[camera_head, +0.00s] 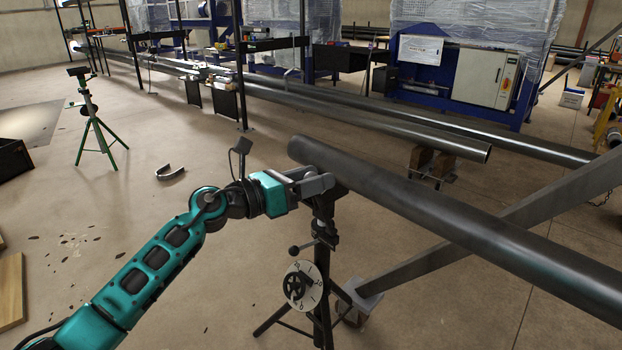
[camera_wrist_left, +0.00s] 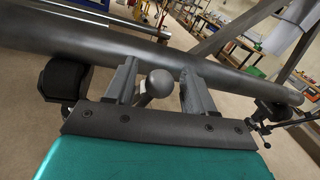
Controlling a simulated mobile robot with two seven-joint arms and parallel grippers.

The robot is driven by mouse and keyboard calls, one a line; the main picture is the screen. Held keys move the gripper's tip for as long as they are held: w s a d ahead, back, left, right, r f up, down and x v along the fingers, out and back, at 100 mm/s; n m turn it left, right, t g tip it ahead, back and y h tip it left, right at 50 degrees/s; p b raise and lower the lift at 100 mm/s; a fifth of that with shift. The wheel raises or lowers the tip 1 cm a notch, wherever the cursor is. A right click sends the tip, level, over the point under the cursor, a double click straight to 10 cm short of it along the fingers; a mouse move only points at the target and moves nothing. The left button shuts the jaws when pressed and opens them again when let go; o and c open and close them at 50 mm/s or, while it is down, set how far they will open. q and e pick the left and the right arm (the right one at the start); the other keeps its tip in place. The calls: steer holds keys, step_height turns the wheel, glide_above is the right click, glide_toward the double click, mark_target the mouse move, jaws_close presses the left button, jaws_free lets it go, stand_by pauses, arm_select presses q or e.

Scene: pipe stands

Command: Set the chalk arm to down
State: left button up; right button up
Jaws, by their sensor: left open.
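My left gripper (camera_head: 318,184) is at the top of a black pipe stand (camera_head: 321,265), beside the end of a dark steel pipe (camera_head: 420,207). In the left wrist view its two fingers (camera_wrist_left: 158,78) are apart. A grey ball knob (camera_wrist_left: 158,83) sits between them, with the pipe (camera_wrist_left: 110,47) just beyond. The knob may be the end of the chalk arm; its shaft is hidden, so its position cannot be told. Below, a white dial (camera_head: 315,276) carries a black handwheel (camera_head: 297,286). A short lever with a dark knob (camera_head: 294,250) sticks out left above it. My right gripper is out of view.
Black rollers (camera_wrist_left: 63,78) flank the gripper under the pipe. A grey beam (camera_head: 430,258) slopes up behind the stand. A green tripod (camera_head: 97,135) stands far left. A curved metal piece (camera_head: 170,173) lies on otherwise fairly clear floor.

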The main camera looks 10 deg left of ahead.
arm_select(q)
steer(key=shift+c, duration=0.4)
jaws_close()
